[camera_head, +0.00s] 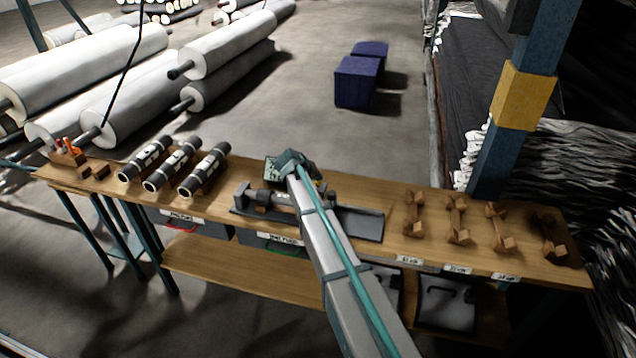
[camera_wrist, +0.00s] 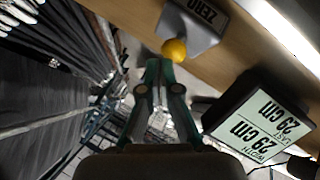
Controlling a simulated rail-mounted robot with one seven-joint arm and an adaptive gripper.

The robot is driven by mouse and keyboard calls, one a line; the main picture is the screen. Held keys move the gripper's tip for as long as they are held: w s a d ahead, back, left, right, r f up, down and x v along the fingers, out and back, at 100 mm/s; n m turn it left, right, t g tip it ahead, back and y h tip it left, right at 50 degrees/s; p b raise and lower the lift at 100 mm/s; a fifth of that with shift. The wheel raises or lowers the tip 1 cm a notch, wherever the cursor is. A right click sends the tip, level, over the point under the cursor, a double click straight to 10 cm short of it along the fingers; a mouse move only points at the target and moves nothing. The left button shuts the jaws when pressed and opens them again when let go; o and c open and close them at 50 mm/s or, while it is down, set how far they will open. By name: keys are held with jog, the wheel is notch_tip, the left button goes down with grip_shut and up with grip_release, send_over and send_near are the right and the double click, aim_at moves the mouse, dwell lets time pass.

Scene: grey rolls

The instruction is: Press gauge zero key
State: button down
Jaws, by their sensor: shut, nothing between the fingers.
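The zero key is a round yellow button (camera_wrist: 174,50) beside a grey block with a ZERO label (camera_wrist: 203,12) in the wrist view. My gripper (camera_wrist: 160,64) is shut and empty, its fingertips right at the button's lower-left edge. I cannot tell whether they touch it. The gauge display (camera_wrist: 262,127) lies to the right and reads 29 cm for width and 29 cm for last. In the head view my gripper (camera_head: 290,160) is over the back of the bench by the display (camera_head: 272,172); my arm hides the key there.
The wooden bench (camera_head: 390,195) carries a grey gauge bed (camera_head: 360,222) under my arm. Three dark rolls with white labels (camera_head: 175,165) lie to its left. Several wooden cradles (camera_head: 458,220) stand to the right. A blue and yellow post (camera_head: 524,95) rises behind the bench.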

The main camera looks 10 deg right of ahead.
aim_at(317, 182)
jog(key=shift+f+b, duration=0.3)
jog(key=shift+f, duration=0.15)
jog(key=shift+r, duration=0.2)
dwell(0.4)
jog(key=shift+r, duration=0.75)
jog(key=shift+r, duration=0.15)
jog(key=shift+r+p, duration=0.9)
jog(key=shift+r, duration=1.5)
